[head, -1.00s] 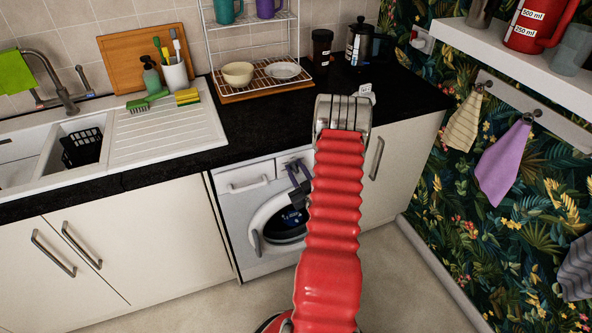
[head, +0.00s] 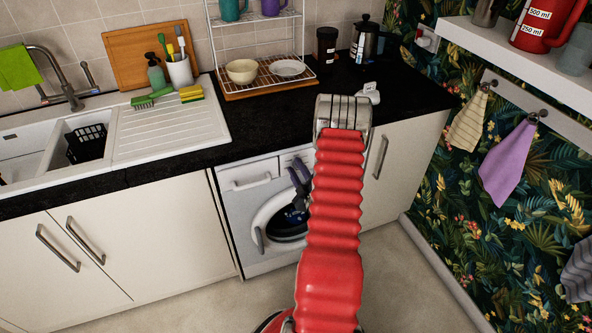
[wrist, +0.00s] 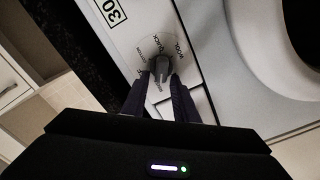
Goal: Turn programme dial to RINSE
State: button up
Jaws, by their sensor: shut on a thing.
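The white washing machine (head: 251,256) stands under the black worktop, with its drawer at top left and round door below. In the wrist view its programme dial (wrist: 160,66) is a small grey knob on a round, lighter plate with printed words around it. My gripper (wrist: 162,82) is shut on the dial, with a dark finger on each side. In the head view my gripper (head: 299,182) is in front of the machine's panel, and the dial is hidden there.
The round door (head: 282,215) bulges out below my gripper. The black worktop (head: 270,120) overhangs above it. The floor (head: 400,290) to the right is clear.

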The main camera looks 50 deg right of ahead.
jog(key=shift+a+f, duration=0.1)
jog(key=shift+f, duration=0.2)
jog(key=o, duration=0.7)
jog(key=shift+o, duration=0.2)
jog(key=shift+r, duration=0.15)
jog(key=v, duration=1.3)
jog(key=shift+s, duration=0.3)
jog(key=shift+a, duration=0.1)
